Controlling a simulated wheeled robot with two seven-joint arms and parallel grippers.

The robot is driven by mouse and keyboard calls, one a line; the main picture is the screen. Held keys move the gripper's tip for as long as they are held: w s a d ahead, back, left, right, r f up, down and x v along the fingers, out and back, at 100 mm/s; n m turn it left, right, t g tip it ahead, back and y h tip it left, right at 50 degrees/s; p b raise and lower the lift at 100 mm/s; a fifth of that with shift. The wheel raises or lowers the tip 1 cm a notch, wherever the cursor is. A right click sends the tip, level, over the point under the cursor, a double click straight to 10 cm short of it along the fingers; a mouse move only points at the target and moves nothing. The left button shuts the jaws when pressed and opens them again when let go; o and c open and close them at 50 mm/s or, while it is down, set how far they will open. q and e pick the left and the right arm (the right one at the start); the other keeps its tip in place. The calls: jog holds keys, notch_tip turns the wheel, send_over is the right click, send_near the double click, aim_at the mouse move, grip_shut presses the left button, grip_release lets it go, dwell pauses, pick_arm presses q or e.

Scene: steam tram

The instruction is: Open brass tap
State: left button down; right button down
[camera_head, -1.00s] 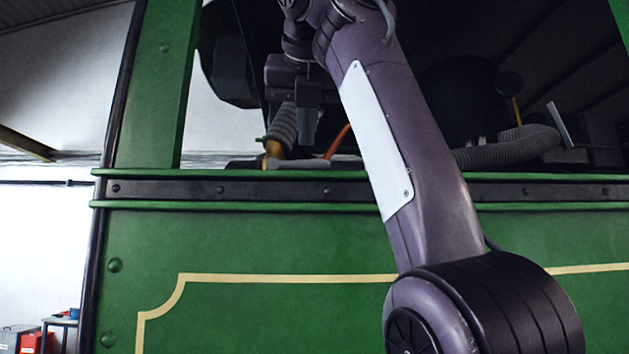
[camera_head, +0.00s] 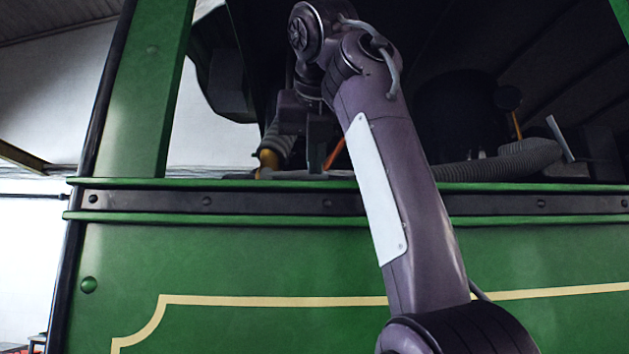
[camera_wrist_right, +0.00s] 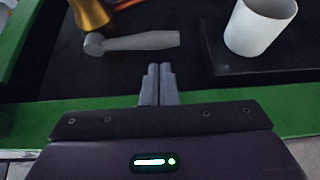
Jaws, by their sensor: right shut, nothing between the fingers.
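The brass tap (camera_wrist_right: 92,12) shows at the upper left of the right wrist view, with a grey lever handle (camera_wrist_right: 140,41) pointing right. In the head view the tap's brass body (camera_head: 268,160) stands just behind the cab's sill, left of my right gripper (camera_head: 316,165). In the right wrist view my right gripper (camera_wrist_right: 158,85) is shut with nothing between its fingers. Its tips are below the lever, near its free end, and look apart from it. In the head view my wrist and forearm cover part of the cab opening. My left gripper is not seen.
A white cup-like cylinder (camera_wrist_right: 258,28) stands on a dark block at the right of the wrist view. The green cab wall (camera_head: 250,250) and its sill lie in front of the tap. A grey corrugated hose (camera_head: 500,163) lies inside the cab to the right.

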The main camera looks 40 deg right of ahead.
aim_at(314, 178)
jog(key=p+x, duration=0.1)
jog(key=x, duration=0.2)
jog(key=shift+w, duration=0.25)
jog(key=shift+w+d+f, duration=0.3)
jog(key=shift+f, duration=0.05)
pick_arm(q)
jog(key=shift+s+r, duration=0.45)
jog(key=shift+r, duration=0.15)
pick_arm(e)
jog(key=shift+a, duration=0.1)
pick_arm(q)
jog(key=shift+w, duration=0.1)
pick_arm(e)
jog(key=shift+s+r, duration=0.15)
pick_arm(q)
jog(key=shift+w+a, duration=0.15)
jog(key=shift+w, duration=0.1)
pick_arm(e)
jog(key=shift+r, duration=0.15)
